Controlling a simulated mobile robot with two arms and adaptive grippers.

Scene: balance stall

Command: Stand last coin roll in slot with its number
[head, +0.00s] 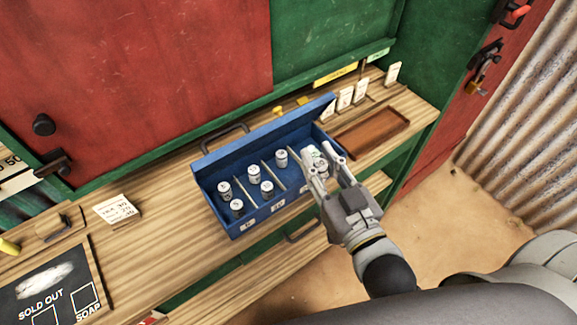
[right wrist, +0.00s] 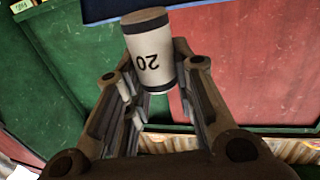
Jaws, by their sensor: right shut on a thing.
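The blue coin box (head: 211,166) lies open on the wooden counter, split by thin dividers. Two grey-white coin rolls (head: 237,207) stand in its left slot, two (head: 267,189) in the middle slot and one (head: 281,158) towards the right. Small labels (head: 277,207) are on the box front, too small to read. My right gripper (head: 319,152) is at the right end of the box, shut on a coin roll (right wrist: 150,60). My left gripper is out of view.
An empty brown wooden tray (head: 372,131) lies right of the box. White cards (head: 345,97) stand behind it. A price card (head: 118,208) and a chalkboard (head: 48,287) are at the left. Bare counter (head: 165,235) lies left of the box; green and red shutters rise behind.

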